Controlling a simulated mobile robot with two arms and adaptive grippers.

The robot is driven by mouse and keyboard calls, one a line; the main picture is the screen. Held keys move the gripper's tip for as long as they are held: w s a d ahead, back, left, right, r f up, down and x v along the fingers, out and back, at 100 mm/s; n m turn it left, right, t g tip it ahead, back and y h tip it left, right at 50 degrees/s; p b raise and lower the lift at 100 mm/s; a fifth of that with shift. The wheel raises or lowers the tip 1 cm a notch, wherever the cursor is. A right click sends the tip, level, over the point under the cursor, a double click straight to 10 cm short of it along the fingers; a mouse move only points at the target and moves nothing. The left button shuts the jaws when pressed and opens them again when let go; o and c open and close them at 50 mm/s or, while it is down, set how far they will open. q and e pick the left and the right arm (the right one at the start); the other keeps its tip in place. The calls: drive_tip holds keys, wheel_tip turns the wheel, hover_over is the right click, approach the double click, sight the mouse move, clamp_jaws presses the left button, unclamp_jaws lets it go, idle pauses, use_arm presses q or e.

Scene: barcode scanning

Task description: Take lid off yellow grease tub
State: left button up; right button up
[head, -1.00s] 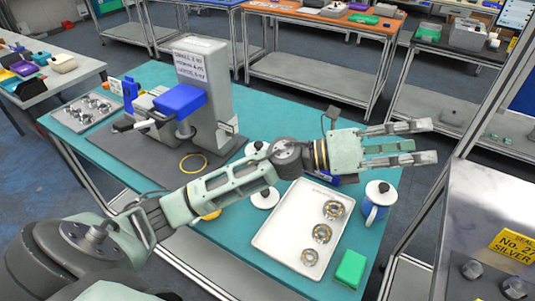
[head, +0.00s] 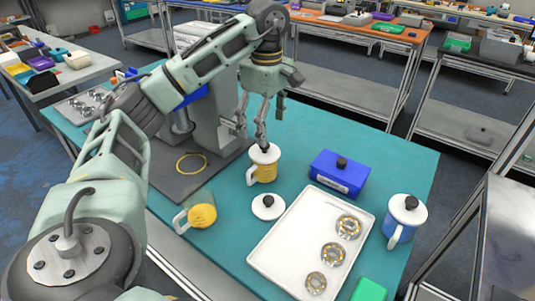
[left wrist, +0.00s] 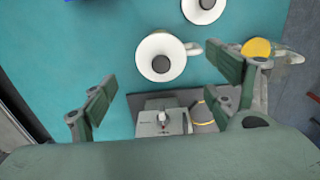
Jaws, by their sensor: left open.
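A yellow grease tub (head: 265,175) with a side handle stands upright on the teal table. Its white lid (head: 255,155) with a dark knob is on top; the lid also shows in the left wrist view (left wrist: 147,62). My left gripper (head: 260,122) points down just above the lid, open. In the left wrist view its fingers (left wrist: 165,88) are spread wide, with the lid beyond them and nothing held. Whether a fingertip touches the knob cannot be told. A clear mug with yellow contents (head: 203,215) stands open nearby, and a loose white lid (head: 262,211) lies on the table. My right gripper is not in view.
A white tray (head: 268,262) with several bearings lies right of the loose lid. A blue box (head: 330,182), a blue lidded mug (head: 393,233) and a green box (head: 368,290) stand around it. The press machine (head: 208,125) and a yellow ring (head: 180,163) are on the left.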

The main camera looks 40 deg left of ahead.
sight(265, 149)
use_arm(q)
wheel_tip(265, 149, down, 2)
drive_tip(key=shift+f, duration=0.1)
drive_tip(key=f, duration=0.5)
drive_tip(key=shift+a+p, duration=0.35)
drive_tip(key=shift+p, duration=0.05)
drive_tip(key=shift+c, duration=0.2)
drive_tip(key=shift+w, duration=0.1)
drive_tip(key=c, duration=0.9)
